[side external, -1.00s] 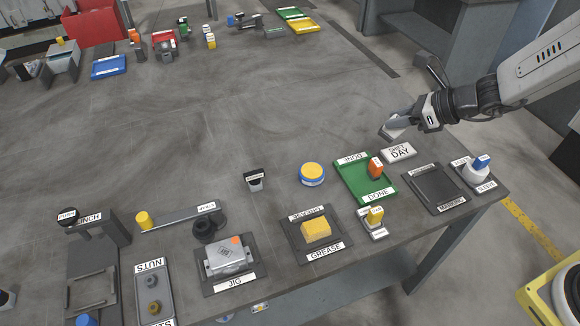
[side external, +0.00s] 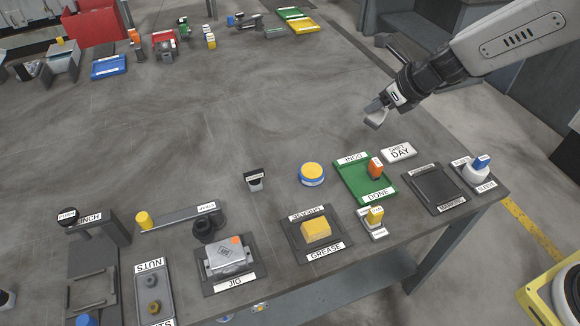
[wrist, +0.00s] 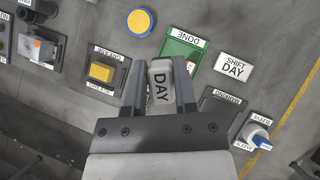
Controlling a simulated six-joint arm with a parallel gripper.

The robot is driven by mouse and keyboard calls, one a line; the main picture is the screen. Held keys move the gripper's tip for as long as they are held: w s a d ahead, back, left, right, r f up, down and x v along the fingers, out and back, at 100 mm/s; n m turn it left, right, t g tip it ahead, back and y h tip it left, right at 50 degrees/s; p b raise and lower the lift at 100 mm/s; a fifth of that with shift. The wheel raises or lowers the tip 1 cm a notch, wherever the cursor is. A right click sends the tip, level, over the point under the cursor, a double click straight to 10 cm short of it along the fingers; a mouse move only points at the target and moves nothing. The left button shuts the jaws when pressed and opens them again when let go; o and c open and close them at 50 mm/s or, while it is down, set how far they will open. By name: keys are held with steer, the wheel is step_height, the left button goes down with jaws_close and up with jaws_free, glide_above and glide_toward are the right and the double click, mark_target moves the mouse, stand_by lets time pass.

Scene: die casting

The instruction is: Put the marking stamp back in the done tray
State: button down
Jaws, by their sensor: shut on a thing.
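My gripper (side external: 376,117) is shut on a pale grey block (wrist: 160,82) marked DAY. In the wrist view the block sits between both fingers. Whether this block is the marking stamp I cannot tell. My gripper is in the air, beyond the green done tray (side external: 351,175) in the side view. An orange upright piece (side external: 375,167) with a white label stands in that tray. In the wrist view the tray (wrist: 176,48) is partly hidden by my gripper. A black-topped piece (side external: 254,179) with a small label stands on the table, left of the tray.
A white SHIFT DAY plate (side external: 399,152) lies beside the tray. The table's middle is clear.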

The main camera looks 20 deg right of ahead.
step_height(320, 180, down, 13)
steer(key=w+a+m+g+h, duration=0.1)
steer(key=w, duration=0.1)
steer(key=shift+w+a, duration=0.15)
steer(key=shift+w, duration=0.2)
stand_by(1.0)
steer(key=shift+f+g, duration=0.3)
steer(key=shift+f, duration=0.05)
steer(key=shift+f, duration=2.05)
steer(key=shift+f, duration=0.75)
steer(key=shift+c, duration=2)
jaws_free()
steer(key=shift+r, duration=0.2)
